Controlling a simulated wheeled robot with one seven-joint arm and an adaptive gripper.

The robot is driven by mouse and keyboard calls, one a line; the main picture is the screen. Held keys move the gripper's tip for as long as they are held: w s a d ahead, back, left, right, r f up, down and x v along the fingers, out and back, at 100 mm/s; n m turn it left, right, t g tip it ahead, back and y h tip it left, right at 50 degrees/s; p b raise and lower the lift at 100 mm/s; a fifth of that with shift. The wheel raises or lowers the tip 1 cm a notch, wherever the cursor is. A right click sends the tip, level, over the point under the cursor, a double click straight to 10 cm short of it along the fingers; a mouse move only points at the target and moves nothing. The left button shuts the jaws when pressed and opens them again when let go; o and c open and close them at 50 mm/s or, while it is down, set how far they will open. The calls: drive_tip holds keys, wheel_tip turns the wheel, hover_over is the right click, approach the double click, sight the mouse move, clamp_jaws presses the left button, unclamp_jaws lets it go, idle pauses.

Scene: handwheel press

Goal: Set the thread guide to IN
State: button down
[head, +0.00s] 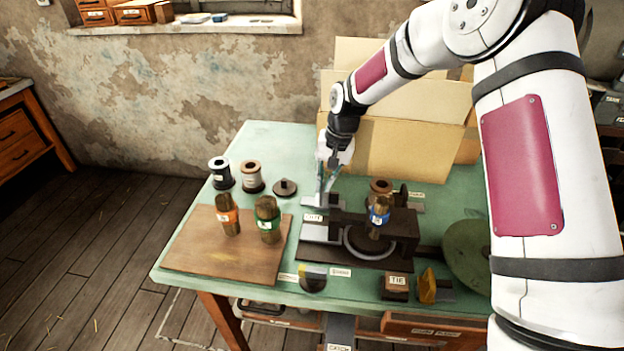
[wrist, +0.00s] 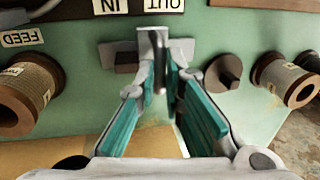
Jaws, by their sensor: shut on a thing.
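The thread guide (wrist: 152,42) is a pale grey metal piece with an upright tab. It sits in front of the upside-down IN label (wrist: 110,7) and OUT label (wrist: 164,5), closer to OUT. My gripper (wrist: 168,82) is shut on the guide's tab, its teal-padded fingers close together. In the head view my gripper (head: 321,194) reaches down to the guide's grey plate (head: 312,202) at the back left of the dark press (head: 400,226). The OUT label (head: 313,217) shows just in front of it. The fingers partly hide the tab.
A cardboard box (head: 400,150) stands close behind my gripper. Spools (head: 220,172) and a dark knob (head: 285,187) stand to the left. A FEED-labelled spool (wrist: 25,90) is beside the guide in the wrist view.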

drive_tip(key=d, duration=0.2)
drive_tip(key=s+d, duration=0.1)
drive_tip(key=d, duration=0.1)
drive_tip(key=shift+d, duration=0.35)
drive_tip(key=c, duration=1.7)
unclamp_jaws()
drive_tip(key=shift+d, duration=0.1)
drive_tip(key=shift+r, duration=0.1)
drive_tip(key=shift+s+d+r, duration=0.1)
drive_tip(key=shift+d+r, duration=0.25)
drive_tip(key=shift+r, duration=1.6)
drive_tip(key=shift+s+d+r, duration=0.1)
drive_tip(key=shift+d+r, duration=0.3)
drive_tip(key=shift+r, duration=1.5)
drive_tip(key=shift+d+r, duration=0.35)
drive_tip(key=shift+r, duration=1.6)
